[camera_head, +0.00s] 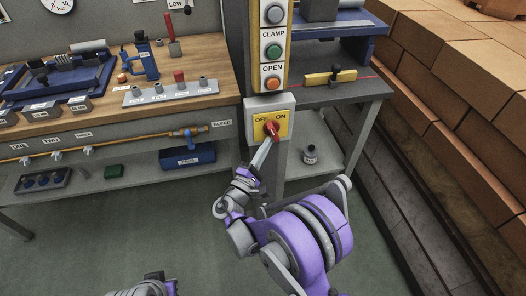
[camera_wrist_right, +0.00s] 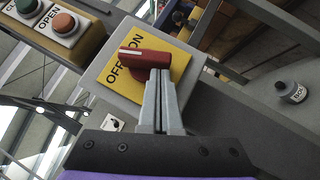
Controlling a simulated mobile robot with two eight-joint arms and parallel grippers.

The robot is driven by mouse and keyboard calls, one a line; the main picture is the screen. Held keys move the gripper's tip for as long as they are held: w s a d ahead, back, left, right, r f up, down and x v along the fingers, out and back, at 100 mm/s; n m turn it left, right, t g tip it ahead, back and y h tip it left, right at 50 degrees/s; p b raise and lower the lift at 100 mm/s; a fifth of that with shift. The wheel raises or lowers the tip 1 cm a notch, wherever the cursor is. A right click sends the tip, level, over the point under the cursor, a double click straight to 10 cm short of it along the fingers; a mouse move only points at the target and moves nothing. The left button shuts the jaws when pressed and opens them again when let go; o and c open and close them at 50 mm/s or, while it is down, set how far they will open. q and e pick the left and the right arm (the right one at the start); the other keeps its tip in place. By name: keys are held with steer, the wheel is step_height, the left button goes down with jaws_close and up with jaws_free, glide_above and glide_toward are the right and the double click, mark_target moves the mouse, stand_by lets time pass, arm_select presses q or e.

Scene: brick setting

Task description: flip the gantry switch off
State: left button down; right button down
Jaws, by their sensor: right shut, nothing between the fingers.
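The gantry switch is a red knob (camera_head: 272,128) on a yellow plate (camera_head: 260,122) marked OFF on the left and ON on the right, set in a grey box on the front of a post. The red knob (camera_wrist_right: 150,60) shows large in the right wrist view, with a white mark on its top; I cannot tell surely which word it points at. My right gripper (camera_head: 268,146) is shut with nothing between its fingers. Its fingertips (camera_wrist_right: 158,82) are right at the knob's near side, touching or almost touching it. My left gripper is out of view.
Above the switch, the post carries an orange OPEN button (camera_head: 273,83) and a green CLAMP button (camera_head: 273,51). A wooden workbench (camera_head: 205,58) with tools stands to the left. A dark bottle (camera_head: 310,155) sits on the right shelf, and a stepped brick wall (camera_head: 470,110) is at the right.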

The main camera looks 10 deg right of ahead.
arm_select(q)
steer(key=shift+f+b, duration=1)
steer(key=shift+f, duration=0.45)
arm_select(e)
steer(key=shift+d+f+n+t, duration=0.35)
steer(key=shift+d+n+t, duration=0.3)
steer(key=shift+n, duration=0.25)
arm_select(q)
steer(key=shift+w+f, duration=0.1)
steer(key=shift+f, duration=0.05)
arm_select(e)
steer(key=shift+d, duration=0.2)
steer(key=shift+f, duration=0.1)
